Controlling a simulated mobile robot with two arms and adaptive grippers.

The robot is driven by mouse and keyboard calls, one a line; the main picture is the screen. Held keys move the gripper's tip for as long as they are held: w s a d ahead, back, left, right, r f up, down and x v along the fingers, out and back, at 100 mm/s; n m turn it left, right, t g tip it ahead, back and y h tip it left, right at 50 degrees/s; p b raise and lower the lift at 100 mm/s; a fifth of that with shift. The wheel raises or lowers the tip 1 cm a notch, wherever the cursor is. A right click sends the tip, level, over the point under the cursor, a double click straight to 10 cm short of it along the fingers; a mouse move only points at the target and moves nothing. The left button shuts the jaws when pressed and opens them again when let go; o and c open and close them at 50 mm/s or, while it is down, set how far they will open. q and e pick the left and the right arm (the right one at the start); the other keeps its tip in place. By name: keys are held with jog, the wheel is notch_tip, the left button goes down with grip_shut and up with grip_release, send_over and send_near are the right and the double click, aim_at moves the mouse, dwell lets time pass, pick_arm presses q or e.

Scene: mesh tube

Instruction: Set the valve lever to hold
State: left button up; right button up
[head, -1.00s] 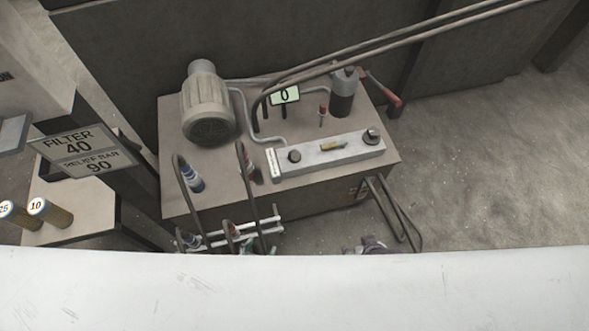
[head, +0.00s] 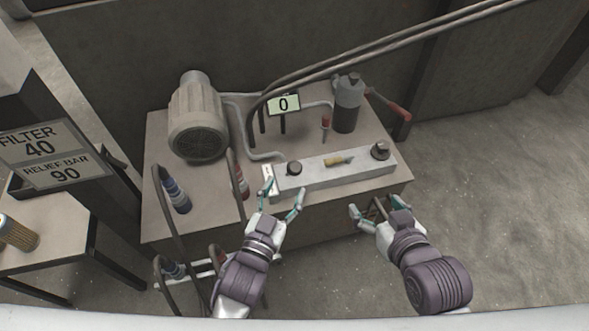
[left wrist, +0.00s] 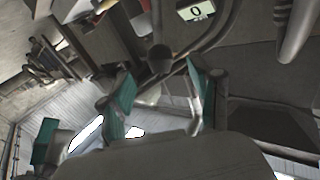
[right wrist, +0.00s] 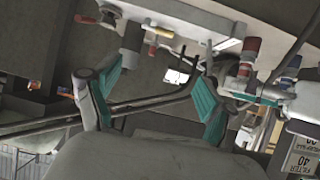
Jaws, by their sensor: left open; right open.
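A pale manifold block (head: 315,177) lies along the front of the power unit's top. A small yellow-brass lever (head: 338,161) sits on it between two dark knobs, the left knob (head: 294,168) and the right knob (head: 380,150). The lever lies roughly along the block. My left gripper (head: 283,192) is open and empty at the block's left front end; whether it touches is unclear. My right gripper (head: 375,208) is open and empty, in front of the block's right part. In the right wrist view the yellow lever (right wrist: 160,31) shows beyond the fingers.
A display (head: 283,104) reads 0. Hoses rise at the left front. A sign (head: 50,155) reads FILTER 40, RELIEF BAR 90. Floor at right is clear.

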aim_at(294, 168)
pick_arm(q)
jog(key=b+x, duration=0.1)
jog(key=x, duration=0.5)
jog(key=shift+f, duration=0.1)
jog(key=shift+w+d, duration=0.15)
jog(key=shift+w, duration=0.35)
pick_arm(e)
jog(key=w+a+r+t+y, duration=0.1)
jog(key=w+r+t, duration=0.2)
jog(key=r, duration=0.3)
jog(key=shift+a+t, duration=0.35)
jog(key=shift+t, duration=0.25)
pick_arm(q)
grip_shut()
